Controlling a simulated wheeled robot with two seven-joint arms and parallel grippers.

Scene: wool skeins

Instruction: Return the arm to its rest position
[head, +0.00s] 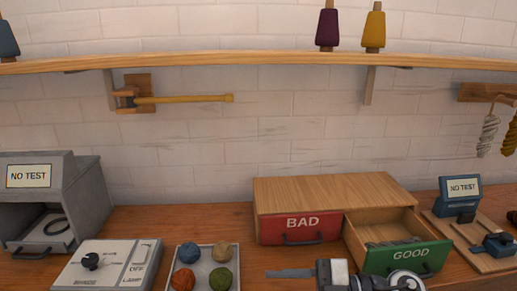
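My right gripper (290,273) is at the bottom edge, its arm coming in from the right and its fingers pointing left. It is in front of the wooden drawer box, with no object seen between its fingers. The fingers show side-on as one dark bar, so I cannot tell whether they are open or shut. My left gripper is out of view.
The GOOD drawer (408,256) is pulled open, with greyish things inside; the BAD drawer (301,228) is shut. A tray (204,256) holds several wool balls. A switch panel (109,267), a grey test box (88,190) and a blue tester (461,190) stand around.

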